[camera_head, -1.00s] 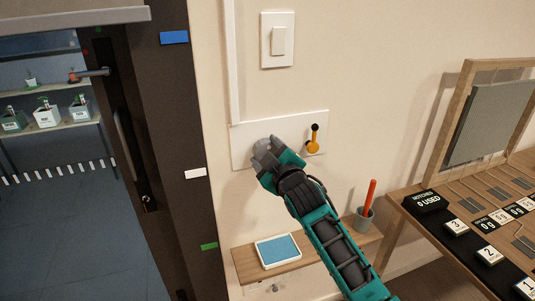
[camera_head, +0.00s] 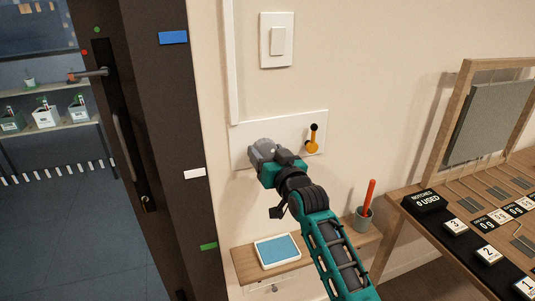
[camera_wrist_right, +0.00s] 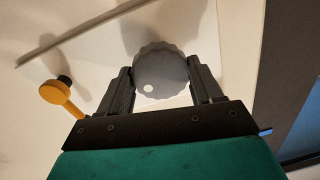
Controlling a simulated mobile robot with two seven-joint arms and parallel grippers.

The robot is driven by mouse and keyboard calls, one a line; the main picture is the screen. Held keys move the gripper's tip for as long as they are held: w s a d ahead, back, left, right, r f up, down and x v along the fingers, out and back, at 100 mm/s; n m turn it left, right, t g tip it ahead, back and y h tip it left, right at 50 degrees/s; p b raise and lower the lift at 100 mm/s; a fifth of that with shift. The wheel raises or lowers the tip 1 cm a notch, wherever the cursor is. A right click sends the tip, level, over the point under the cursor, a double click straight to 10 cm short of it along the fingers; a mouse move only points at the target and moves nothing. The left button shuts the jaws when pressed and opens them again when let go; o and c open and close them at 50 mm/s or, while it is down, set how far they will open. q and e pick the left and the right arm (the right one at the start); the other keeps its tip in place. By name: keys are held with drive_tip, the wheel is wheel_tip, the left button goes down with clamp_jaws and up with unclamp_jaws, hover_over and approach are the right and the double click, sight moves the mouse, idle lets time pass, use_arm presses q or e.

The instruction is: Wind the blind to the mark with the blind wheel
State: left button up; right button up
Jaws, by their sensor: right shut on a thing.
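The grey blind wheel (camera_head: 263,147) is on a white wall plate (camera_head: 238,153). In the right wrist view the wheel (camera_wrist_right: 162,68) has a scalloped rim and a white dot low on its left. My right gripper (camera_head: 264,156) is shut on it, with one finger on each side. The blind itself is not in view. A blue mark (camera_head: 173,38), a white mark (camera_head: 195,174) and a green mark (camera_head: 209,246) are on the dark door frame. My left gripper is not in view.
A yellow lever (camera_head: 313,140) with a black knob is right of the wheel on the same plate. Below are a wooden shelf (camera_head: 242,265) with a blue-topped tray (camera_head: 261,262) and a cup (camera_head: 362,218) holding a red stick. A light switch (camera_head: 278,40) is above.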

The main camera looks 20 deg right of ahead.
drive_tip(key=m, duration=0.4)
drive_tip(key=shift+m, duration=0.4)
idle(0.4)
drive_tip(key=o, duration=1.1)
drive_tip(key=s, duration=0.4)
drive_tip(key=s+d, duration=0.1)
drive_tip(key=s, duration=0.8)
drive_tip(key=shift+d+f, duration=0.15)
